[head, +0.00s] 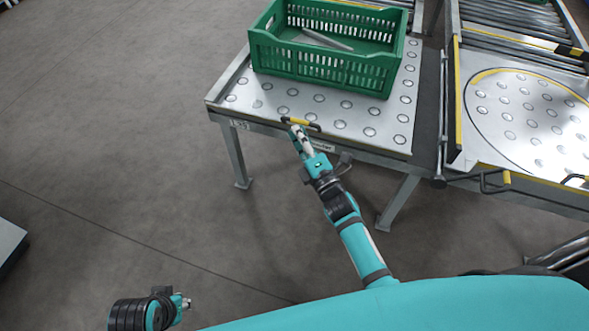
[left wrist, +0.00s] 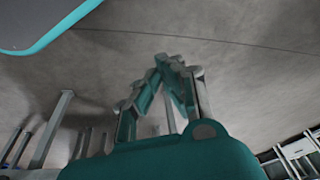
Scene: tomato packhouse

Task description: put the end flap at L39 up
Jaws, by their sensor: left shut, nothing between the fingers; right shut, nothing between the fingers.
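The ball-top table (head: 225,98) stands at top centre. Its near edge carries a small label (head: 240,124), too small to read surely, and a yellow-and-black handle (head: 301,122). I cannot clearly make out the end flap or its position. My right gripper (head: 297,131) is shut and empty, its tip at the handle; whether they touch I cannot tell. My left gripper (head: 184,302) is shut and empty, low over the floor, well away from the table. Its closed fingers also show in the left wrist view (left wrist: 170,65).
A green crate (head: 320,68) with a grey, flat item inside stands on the table's far part. To the right, a conveyor has a round ball-top plate (head: 520,110) with yellow edging and a bar along its left side. Open grey floor lies left.

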